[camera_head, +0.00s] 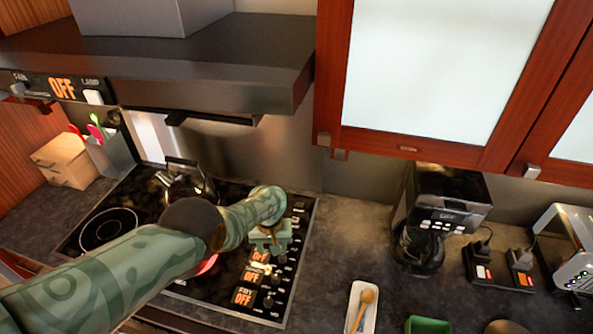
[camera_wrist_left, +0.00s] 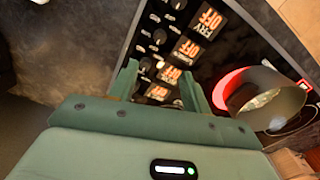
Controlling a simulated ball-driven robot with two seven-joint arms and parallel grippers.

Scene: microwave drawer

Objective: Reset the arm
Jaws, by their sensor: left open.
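My left arm reaches in from the left across the black cooktop (camera_head: 140,203) in the head view. My left gripper (camera_head: 268,243) is over the cooktop's right-hand strip of knobs and displays. In the left wrist view, its two green fingers stand apart with nothing held between them (camera_wrist_left: 160,82). Several knobs and orange "OFF" displays (camera_wrist_left: 187,47) show beyond the fingertips. My arm hides part of the cooktop in the head view.
A kettle (camera_head: 180,183) stands at the cooktop's back. A burner glows red (camera_wrist_left: 231,88) beside a grey round vessel (camera_wrist_left: 285,98). A coffee maker (camera_head: 447,203), toaster (camera_head: 570,250) and wooden spoon (camera_head: 366,305) are to the right. The hood (camera_head: 220,65) and cabinets (camera_head: 440,75) overhang.

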